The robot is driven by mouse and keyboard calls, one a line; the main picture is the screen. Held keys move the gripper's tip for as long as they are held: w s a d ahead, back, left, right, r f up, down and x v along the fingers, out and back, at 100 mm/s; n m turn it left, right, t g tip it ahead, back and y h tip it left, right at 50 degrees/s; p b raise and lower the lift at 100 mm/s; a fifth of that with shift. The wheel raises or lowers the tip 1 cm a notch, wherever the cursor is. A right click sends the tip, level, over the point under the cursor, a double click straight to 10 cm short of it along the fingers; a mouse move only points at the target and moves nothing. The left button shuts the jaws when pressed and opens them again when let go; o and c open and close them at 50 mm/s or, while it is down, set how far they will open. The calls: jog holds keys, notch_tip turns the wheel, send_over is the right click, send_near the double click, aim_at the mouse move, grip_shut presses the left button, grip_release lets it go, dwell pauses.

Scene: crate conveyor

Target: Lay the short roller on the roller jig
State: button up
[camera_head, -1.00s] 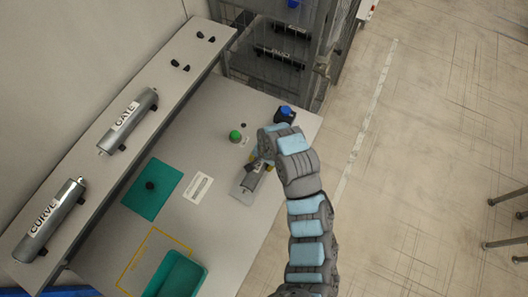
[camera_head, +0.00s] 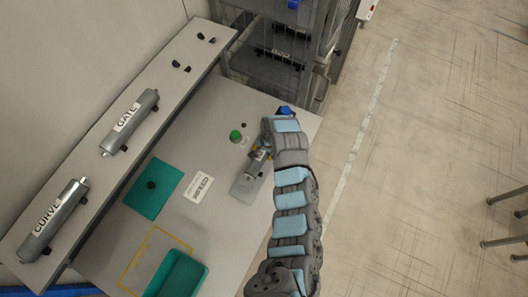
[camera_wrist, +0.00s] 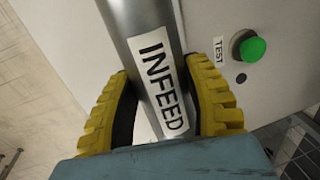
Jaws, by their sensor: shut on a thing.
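The short roller is a grey metal cylinder with a white label reading INFEED (camera_wrist: 163,85). In the wrist view it lies between the two yellow fingers of my gripper (camera_wrist: 168,110), which is shut on it. In the head view the roller (camera_head: 256,163) shows partly beside my gripper (camera_head: 266,150), over the table near a flat grey plate (camera_head: 246,189). My arm hides part of it. I cannot tell for sure which fixture is the roller jig, or the roller's height above the table.
A green button (camera_head: 235,136) stands left of my gripper, a blue-topped black item (camera_head: 285,111) beyond it. A white card (camera_head: 198,187), teal mat (camera_head: 153,189) and teal tray (camera_head: 180,275) lie left. Rollers GATE (camera_head: 129,121) and CURVE (camera_head: 53,220) rest on the shelf.

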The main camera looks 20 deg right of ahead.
aim_at(264, 152)
jog(key=shift+w+d+f, duration=0.35)
jog(key=shift+w+f, duration=0.3)
jog(key=shift+f, duration=0.1)
jog(key=shift+w+f, duration=0.3)
jog(key=shift+f, duration=0.55)
jog(key=shift+d+f, duration=0.1)
jog(key=shift+f, duration=0.85)
jog(key=shift+f, duration=0.45)
jog(key=o, duration=1.2)
jog(key=shift+r, duration=0.15)
